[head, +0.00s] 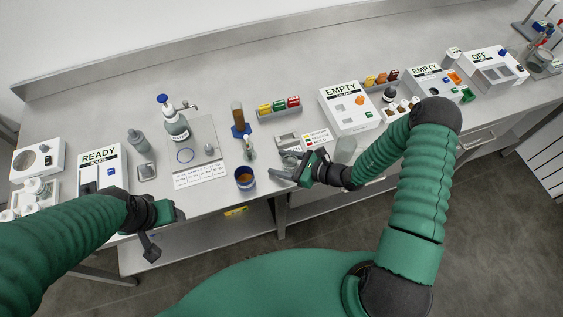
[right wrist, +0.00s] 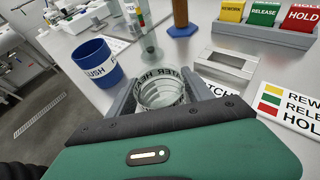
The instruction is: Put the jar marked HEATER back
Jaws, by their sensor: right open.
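A clear glass jar (right wrist: 162,90) with a dark-lettered band, partly reading HEATER, shows in the right wrist view. It stands between the two fingers of my right gripper (right wrist: 160,95), which is open around it; I cannot tell whether either finger touches it. In the head view my right gripper (head: 290,172) is low over the front of the bench, right of a blue cup, and the jar cannot be made out there. My left gripper (head: 162,228) hangs by the bench's front edge at the left, away from the jar; its finger opening is unclear.
The blue cup (right wrist: 97,62) stands close left of the jar. A grey holder (right wrist: 228,66), a colour-key card (right wrist: 290,108) and a REWORK/RELEASE/HOLD rack (right wrist: 265,20) lie to the right. The EMPTY box (head: 348,108) and READY box (head: 102,168) stand on the bench.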

